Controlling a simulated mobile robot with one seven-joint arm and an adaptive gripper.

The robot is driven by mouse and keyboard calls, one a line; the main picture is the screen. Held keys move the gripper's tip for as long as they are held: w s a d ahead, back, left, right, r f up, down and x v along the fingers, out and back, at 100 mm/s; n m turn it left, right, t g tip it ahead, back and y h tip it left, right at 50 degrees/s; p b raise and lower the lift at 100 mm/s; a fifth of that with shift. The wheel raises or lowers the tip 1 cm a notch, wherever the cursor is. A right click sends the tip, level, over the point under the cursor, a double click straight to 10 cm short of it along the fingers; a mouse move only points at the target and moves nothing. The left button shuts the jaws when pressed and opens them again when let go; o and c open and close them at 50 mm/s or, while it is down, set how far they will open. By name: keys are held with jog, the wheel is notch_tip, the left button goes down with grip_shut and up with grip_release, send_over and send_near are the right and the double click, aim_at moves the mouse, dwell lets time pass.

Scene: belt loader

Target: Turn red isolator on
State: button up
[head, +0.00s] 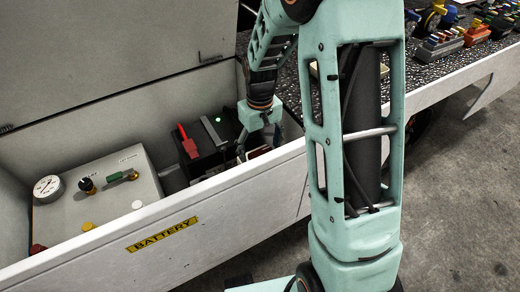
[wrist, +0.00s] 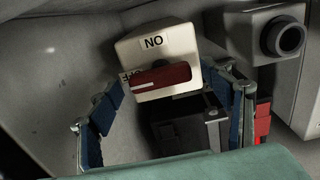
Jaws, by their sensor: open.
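The red isolator is a cream box (wrist: 155,44) with a dark red bar handle (wrist: 162,78) on its face, in the middle of the wrist view. The handle lies nearly level across the picture. Its white-marked left end is by a label that it partly covers, where an "F" shows. The "ON" label reads upside down above the handle. My gripper (wrist: 167,88) is open, with a blue-padded finger on each side of the handle; contact cannot be told. In the head view my gripper (head: 260,146) reaches down inside the box near its front wall, and the isolator is mostly hidden.
The battery bay's white front wall (head: 110,245) and raised lid (head: 100,50) bound the space. A black battery with a red part (head: 187,142) stands left of my gripper. A panel (head: 105,190) holds a gauge (head: 48,188) and knobs. A grey round fitting (wrist: 285,38) is close right.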

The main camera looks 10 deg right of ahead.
jog(key=shift+c, duration=0.5)
jog(key=c, duration=1)
jog(key=m+p, duration=0.2)
jog(key=m, duration=0.2)
jog(key=shift+r+m, duration=0.1)
jog(key=shift+m, duration=0.3)
jog(key=m+p, duration=0.1)
jog(key=m, duration=0.3)
jog(key=shift+s+m+p, duration=0.1)
jog(key=shift+m+p, duration=0.2)
jog(key=shift+p, duration=0.1)
jog(key=m+p, duration=0.2)
jog(key=m, duration=0.2)
jog(key=shift+m, duration=0.3)
jog(key=shift+a+m+p, duration=0.1)
jog(key=shift+m+p, duration=1.15)
jog(key=shift+m, duration=0.75)
